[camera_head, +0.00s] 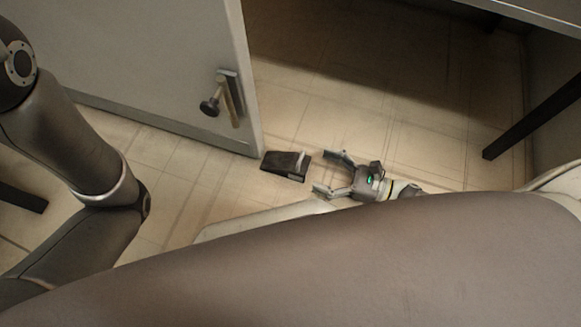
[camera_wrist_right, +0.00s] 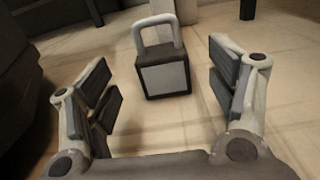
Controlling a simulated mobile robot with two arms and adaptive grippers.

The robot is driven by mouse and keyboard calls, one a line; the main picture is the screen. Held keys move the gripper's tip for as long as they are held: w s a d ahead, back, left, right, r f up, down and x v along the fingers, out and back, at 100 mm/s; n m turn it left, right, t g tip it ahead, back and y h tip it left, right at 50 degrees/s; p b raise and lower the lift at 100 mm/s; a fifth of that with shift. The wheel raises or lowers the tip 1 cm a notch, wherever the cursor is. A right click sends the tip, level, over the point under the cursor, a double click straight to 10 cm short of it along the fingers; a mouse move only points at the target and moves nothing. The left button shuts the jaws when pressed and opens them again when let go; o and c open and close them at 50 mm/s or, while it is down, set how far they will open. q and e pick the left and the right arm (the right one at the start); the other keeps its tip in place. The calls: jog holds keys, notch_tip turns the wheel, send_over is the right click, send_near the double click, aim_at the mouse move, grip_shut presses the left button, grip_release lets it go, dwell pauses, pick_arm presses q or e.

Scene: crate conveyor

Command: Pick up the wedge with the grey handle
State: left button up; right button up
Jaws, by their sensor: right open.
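The wedge (camera_head: 286,165) is dark and lies on the tiled floor at the bottom corner of the grey door. Its light grey handle (camera_head: 301,160) stands up at its right end. In the right wrist view the wedge (camera_wrist_right: 164,76) shows its end face, with the looped grey handle (camera_wrist_right: 158,32) on top. My right gripper (camera_head: 326,172) is open and empty, just right of the wedge and facing it. In the wrist view its fingers (camera_wrist_right: 165,92) are spread on either side, with the wedge ahead between them, apart from both. My left arm shows at the left, but its gripper is out of view.
The grey door (camera_head: 150,60) with a dark knob (camera_head: 210,107) stands left of the wedge. A dark slanted leg (camera_head: 535,128) is at the right, under a grey top (camera_head: 535,12). Tiled floor (camera_head: 420,135) behind my right gripper is clear.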

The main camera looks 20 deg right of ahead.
aim_at(290, 160)
jog(key=b+x, duration=0.1)
jog(key=x, duration=0.1)
jog(key=b+x, duration=0.1)
jog(key=x, duration=0.1)
jog(key=b+x, duration=0.1)
jog(key=x, duration=0.2)
jog(key=shift+f, duration=0.4)
jog(key=shift+w+a+r, duration=0.1)
jog(key=shift+w+a, duration=0.1)
jog(key=shift+a, duration=0.05)
jog(key=shift+c, duration=0.3)
jog(key=c, duration=1.2)
jog(key=shift+r, duration=0.1)
jog(key=shift+c, duration=0.6)
